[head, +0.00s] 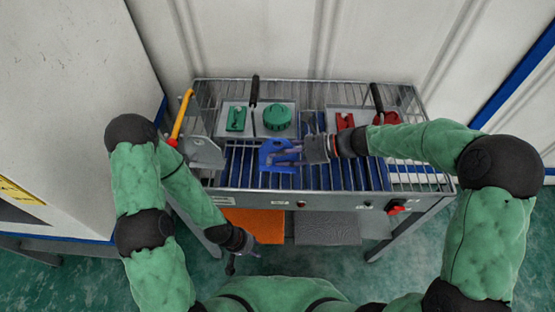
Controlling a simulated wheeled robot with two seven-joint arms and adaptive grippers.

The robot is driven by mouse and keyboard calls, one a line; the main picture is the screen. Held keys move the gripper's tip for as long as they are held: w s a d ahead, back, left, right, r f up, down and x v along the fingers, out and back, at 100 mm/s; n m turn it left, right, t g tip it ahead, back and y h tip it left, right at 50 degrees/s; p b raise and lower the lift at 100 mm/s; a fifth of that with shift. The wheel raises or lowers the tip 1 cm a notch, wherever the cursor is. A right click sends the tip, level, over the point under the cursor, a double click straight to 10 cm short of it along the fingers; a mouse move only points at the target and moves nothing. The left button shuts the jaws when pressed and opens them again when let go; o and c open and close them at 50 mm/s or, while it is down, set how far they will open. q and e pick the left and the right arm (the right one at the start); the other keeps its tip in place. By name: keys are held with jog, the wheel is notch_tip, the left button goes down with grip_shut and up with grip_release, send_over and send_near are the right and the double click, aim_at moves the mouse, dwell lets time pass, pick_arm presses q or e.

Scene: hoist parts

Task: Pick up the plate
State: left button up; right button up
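A grey rounded plate (203,153) rests at the left end of the wire-sided table, next to a yellow handle (182,115). I cannot tell if this is the task's plate. A blue C-shaped part (268,155) is over the blue slats near the middle. My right gripper (288,153) reaches in from the right and meets this blue part; whether its fingers are shut on it is unclear. My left gripper (236,266) hangs low in front of the table, apart from the plate. Its fingers are dark and small, so their opening is unclear.
A left tray (290,104) holds a green block (236,119) and a round green part (277,117). A right tray (335,109) holds red parts (345,120). An orange panel (255,225) and a grey panel (327,229) lie below the tabletop. Walls stand behind and left.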

grip_shut()
jog(key=shift+r, duration=0.15)
